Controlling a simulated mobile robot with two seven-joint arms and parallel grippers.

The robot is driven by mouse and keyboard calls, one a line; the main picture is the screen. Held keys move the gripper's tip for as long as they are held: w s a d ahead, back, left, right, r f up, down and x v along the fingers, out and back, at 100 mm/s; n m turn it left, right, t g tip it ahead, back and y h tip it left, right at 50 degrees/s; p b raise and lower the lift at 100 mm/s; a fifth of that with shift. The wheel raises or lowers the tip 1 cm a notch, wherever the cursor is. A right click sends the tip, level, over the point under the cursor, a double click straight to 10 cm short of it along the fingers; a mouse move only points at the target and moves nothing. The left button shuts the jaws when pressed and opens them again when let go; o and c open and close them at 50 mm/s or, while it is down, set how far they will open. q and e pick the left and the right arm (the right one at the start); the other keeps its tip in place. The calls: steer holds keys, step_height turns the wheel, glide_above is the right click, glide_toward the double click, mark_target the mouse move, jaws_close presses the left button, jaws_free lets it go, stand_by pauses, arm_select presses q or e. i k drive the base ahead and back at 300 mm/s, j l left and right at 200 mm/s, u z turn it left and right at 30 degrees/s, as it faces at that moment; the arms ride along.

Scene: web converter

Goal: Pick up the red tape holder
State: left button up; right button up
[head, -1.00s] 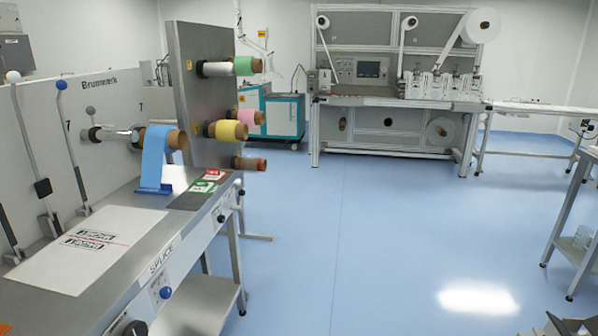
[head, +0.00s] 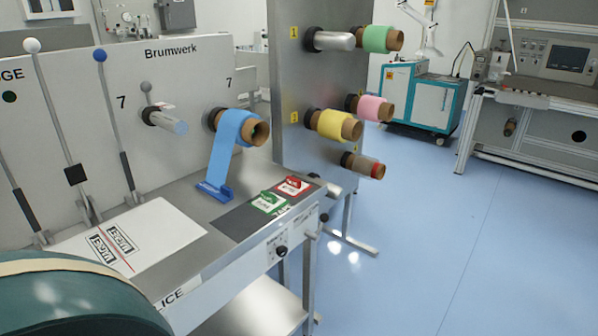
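A small red holder (head: 292,187) with a white label lies on the dark strip at the right end of the steel splice table (head: 205,245). A similar green holder (head: 269,202) lies just in front and to the left of it. Both look flat and apart from any gripper. Neither of my grippers is in view.
A blue roll (head: 231,130) hangs over the table, its web running down to a blue foot. A large dark-teal rounded thing (head: 75,305) fills the lower left. Blue floor (head: 430,250) is clear at right.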

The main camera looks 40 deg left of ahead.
mark_target(294, 188)
steer(key=i+l+u, duration=0.1)
steer(key=i+u, duration=0.25)
steer(key=i+l+u, duration=0.2)
steer(key=i+u, duration=0.15)
steer(key=i+l+u, duration=0.3)
